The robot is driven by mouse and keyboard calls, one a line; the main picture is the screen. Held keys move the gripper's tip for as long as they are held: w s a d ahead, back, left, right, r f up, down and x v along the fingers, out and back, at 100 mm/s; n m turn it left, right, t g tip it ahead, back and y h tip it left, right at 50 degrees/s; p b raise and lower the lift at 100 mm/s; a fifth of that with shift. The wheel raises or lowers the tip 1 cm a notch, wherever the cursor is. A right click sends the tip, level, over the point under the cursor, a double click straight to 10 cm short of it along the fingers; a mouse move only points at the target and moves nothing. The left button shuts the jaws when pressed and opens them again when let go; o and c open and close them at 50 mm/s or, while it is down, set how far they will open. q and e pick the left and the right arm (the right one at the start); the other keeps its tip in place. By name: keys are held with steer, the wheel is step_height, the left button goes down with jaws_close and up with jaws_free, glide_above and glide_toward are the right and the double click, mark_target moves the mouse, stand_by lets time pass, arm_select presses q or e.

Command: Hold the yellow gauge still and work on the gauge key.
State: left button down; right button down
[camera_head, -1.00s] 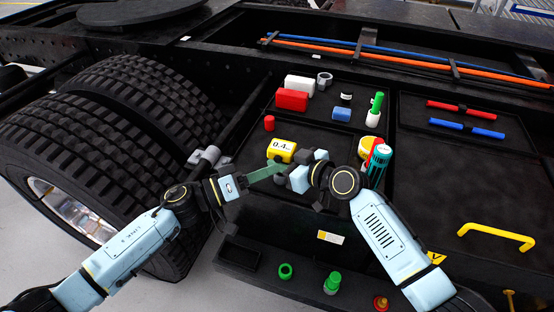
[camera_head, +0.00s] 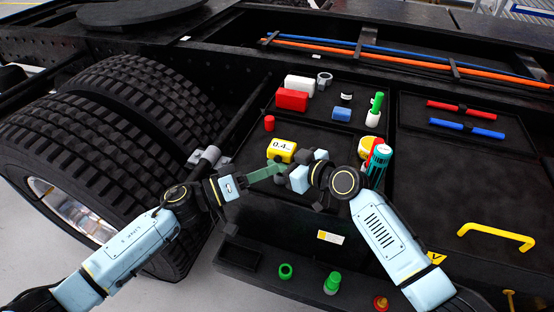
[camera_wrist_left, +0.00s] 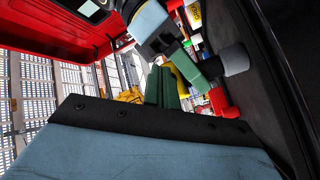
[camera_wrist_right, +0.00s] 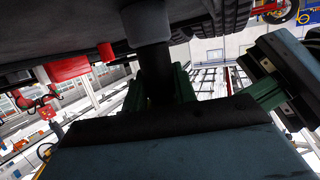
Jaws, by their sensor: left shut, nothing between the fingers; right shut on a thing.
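The yellow gauge (camera_head: 283,150), a block with a white face reading 0.4, sits on the dark panel in the head view. My left gripper (camera_head: 280,168) is shut and empty just below the gauge; its green fingers (camera_wrist_left: 164,88) show together in the left wrist view. Whether they touch the gauge is unclear. My right gripper (camera_wrist_right: 161,85) is shut on a dark grey cylinder (camera_wrist_right: 150,48), apparently the gauge key. This cylinder also shows in the left wrist view (camera_wrist_left: 235,59). In the head view, the grippers mostly hide the grasp.
A red cylinder (camera_head: 269,123) stands left of the gauge; red (camera_head: 292,99) and white (camera_head: 299,85) blocks lie behind. A large tyre (camera_head: 90,130) is at left. The panel at right is largely bare around a yellow handle (camera_head: 497,235).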

stand_by(0.7)
arm_select(q)
steer(key=shift+w+d, duration=0.15)
steer(key=shift+w, duration=0.25)
steer(key=shift+w+d, duration=0.15)
steer(key=shift+w, duration=0.35)
stand_by(0.6)
steer(key=shift+s, duration=0.15)
steer(key=shift+s+a, duration=0.3)
steer(key=shift+s, duration=0.45)
steer(key=shift+s, duration=0.1)
steer(key=s, duration=0.1)
steer(key=s+a, duration=0.1)
steer(key=s, duration=0.2)
steer(key=shift+s+a, duration=0.3)
stand_by(0.5)
